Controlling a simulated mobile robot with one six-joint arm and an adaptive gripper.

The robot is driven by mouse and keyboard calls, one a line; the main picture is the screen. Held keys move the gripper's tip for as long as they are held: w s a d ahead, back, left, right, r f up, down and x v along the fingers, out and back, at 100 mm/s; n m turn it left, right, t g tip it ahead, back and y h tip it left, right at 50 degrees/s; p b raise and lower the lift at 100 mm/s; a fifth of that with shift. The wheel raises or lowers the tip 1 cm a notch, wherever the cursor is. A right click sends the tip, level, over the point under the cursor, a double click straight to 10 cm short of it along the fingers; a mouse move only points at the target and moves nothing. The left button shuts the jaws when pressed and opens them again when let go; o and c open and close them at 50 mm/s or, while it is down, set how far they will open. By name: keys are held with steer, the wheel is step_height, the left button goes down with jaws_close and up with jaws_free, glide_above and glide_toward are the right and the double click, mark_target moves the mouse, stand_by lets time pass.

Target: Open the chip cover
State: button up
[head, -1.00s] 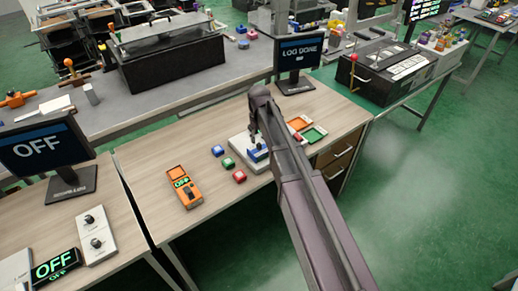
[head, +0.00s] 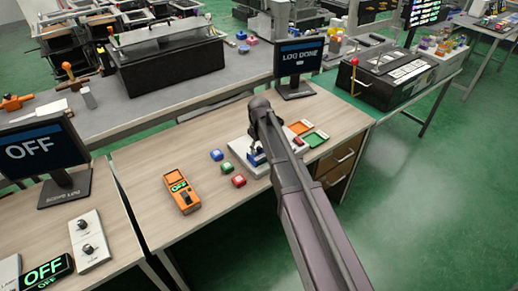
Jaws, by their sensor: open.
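A light fixture plate (head: 238,147) lies on the wooden desk, with a small blue part (head: 256,159) on it that may be the chip cover. Whether it is shut is too small to tell. My gripper (head: 257,148) points down right over the blue part, with its jaws open. My arm and wrist hide part of the fixture, and I cannot tell whether the fingers touch the blue part.
Blue, green and red blocks (head: 239,181) lie left of the fixture, with an orange meter (head: 181,191) beyond them. Orange and green trays (head: 315,139) lie to its right. A monitor (head: 297,63) reading "LOG DONE" stands behind.

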jaws_close()
steer(key=w+a, duration=0.1)
steer(key=w, duration=0.1)
steer(key=w+a, duration=0.4)
steer(key=w, duration=0.1)
jaws_free()
steer(key=shift+s, duration=0.1)
stand_by(0.4)
